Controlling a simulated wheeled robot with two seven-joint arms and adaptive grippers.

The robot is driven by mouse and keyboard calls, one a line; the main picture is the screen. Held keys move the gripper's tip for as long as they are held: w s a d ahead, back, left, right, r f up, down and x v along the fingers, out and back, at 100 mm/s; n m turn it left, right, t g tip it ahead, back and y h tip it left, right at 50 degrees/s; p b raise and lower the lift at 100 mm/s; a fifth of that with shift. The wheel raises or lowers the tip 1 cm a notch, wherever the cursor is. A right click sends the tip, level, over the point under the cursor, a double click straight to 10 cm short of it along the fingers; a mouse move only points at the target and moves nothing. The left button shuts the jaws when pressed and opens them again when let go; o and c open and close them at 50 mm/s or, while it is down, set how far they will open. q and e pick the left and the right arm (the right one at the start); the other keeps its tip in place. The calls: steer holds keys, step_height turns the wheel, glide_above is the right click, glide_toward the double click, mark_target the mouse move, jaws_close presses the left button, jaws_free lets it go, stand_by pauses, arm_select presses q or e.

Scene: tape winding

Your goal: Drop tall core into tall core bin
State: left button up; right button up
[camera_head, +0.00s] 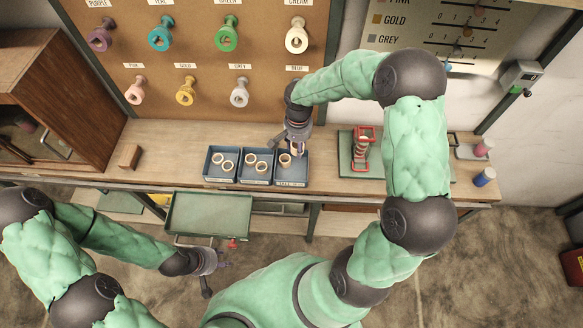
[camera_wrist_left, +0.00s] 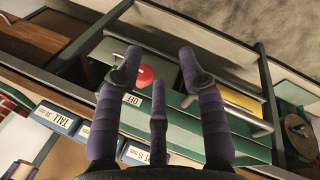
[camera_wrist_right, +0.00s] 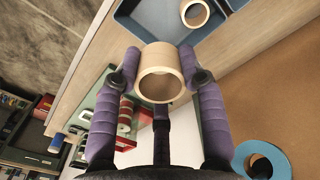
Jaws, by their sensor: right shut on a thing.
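My right gripper (camera_head: 298,147) is over the rightmost of three blue-grey bins (camera_head: 306,172) on the bench. In the right wrist view its fingers (camera_wrist_right: 160,78) are shut on a tan cardboard core (camera_wrist_right: 148,88). Beyond it lies a bin (camera_wrist_right: 141,24) with another tan ring (camera_wrist_right: 195,13) inside. The left wrist view shows a bin label reading "TALL" (camera_wrist_left: 56,117). The rightmost bin's label is too small to read surely in the head view. My left gripper (camera_head: 216,277) is low in front of the bench, its fingers (camera_wrist_left: 158,60) apart and empty.
The left bin (camera_head: 211,174) and middle bin (camera_head: 247,175) hold tan rings. A red-framed fixture (camera_head: 364,146) on a green base stands right of the bins. A green tray (camera_head: 207,214) sits below the bench edge. Spools hang on the pegboard (camera_head: 190,60) behind.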

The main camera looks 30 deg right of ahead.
step_height(320, 180, down, 6)
steer(key=b, duration=0.2)
steer(key=shift+r+b, duration=0.15)
steer(key=shift+b, duration=0.25)
steer(key=o, duration=0.8)
steer(key=shift+o, duration=0.2)
step_height(320, 180, up, 12)
stand_by(0.4)
